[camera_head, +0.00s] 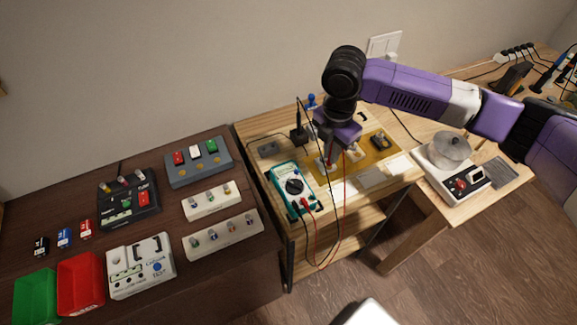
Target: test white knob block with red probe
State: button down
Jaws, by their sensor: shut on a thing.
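My gripper (331,152) points down over the yellow mat (379,164) on the light wooden bench. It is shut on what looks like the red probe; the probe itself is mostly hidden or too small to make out. A red lead (344,190) hangs from near the gripper and loops to the teal multimeter (293,187), which lies just left of the mat. A small white block (322,163) sits under the fingertips, and another pale block (356,153) is just right of it. I cannot tell whether the probe touches either, nor which is the white knob block.
A black lead also hangs below the bench's front edge. A dark block (380,141) is on the mat's right. The left brown table holds white knob strips (222,234), a grey box (198,162), and green and red bins (80,283). A pot (449,150) stands at right.

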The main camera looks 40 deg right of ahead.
dwell(0.6)
notch_tip(320, 180, up, 6)
jog(key=p, duration=0.5)
